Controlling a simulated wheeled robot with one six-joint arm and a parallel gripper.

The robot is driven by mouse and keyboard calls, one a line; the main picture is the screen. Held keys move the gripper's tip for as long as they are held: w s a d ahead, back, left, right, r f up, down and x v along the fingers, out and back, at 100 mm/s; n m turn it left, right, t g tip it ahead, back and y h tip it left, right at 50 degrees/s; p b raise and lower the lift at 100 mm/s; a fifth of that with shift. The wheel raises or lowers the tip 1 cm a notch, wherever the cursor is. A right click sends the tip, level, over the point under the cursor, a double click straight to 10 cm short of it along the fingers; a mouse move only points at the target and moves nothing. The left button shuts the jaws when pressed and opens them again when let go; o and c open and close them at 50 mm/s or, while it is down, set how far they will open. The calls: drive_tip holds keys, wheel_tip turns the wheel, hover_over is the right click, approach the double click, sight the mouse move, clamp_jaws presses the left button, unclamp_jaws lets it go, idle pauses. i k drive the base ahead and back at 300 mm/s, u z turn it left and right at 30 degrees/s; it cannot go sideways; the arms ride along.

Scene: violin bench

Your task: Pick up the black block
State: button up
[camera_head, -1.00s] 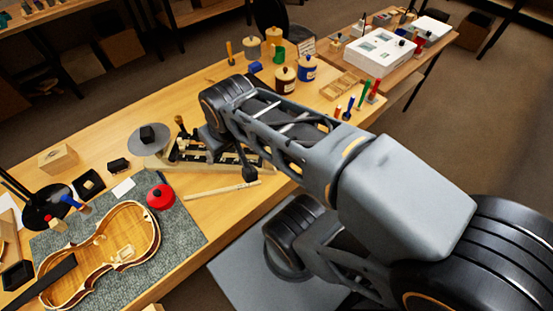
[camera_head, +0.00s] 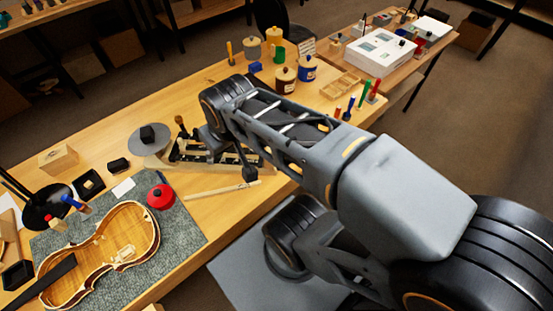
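A small black block (camera_head: 118,165) lies on the wooden bench, left of the grey disc. Another dark block (camera_head: 147,134) sits on the round grey disc (camera_head: 150,148). I cannot tell which of the two the task means. My arm reaches in from the right and bends down over the bench, right of both blocks. Its end is near the wooden rack with dark tools, apart from both blocks. My gripper's fingers cannot be made out against the rack and the arm links.
A violin body (camera_head: 118,245) and a red round pot (camera_head: 160,197) lie on the grey-green mat (camera_head: 185,240). A wooden block (camera_head: 58,158) and a black tray (camera_head: 89,184) are at the left. Jars stand at the back. Bare bench lies left of the disc.

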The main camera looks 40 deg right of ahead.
sight(147, 134)
drive_tip(key=u, duration=1.25)
drive_tip(key=k, duration=1.7)
drive_tip(key=z, duration=2.25)
drive_tip(key=i, duration=0.5)
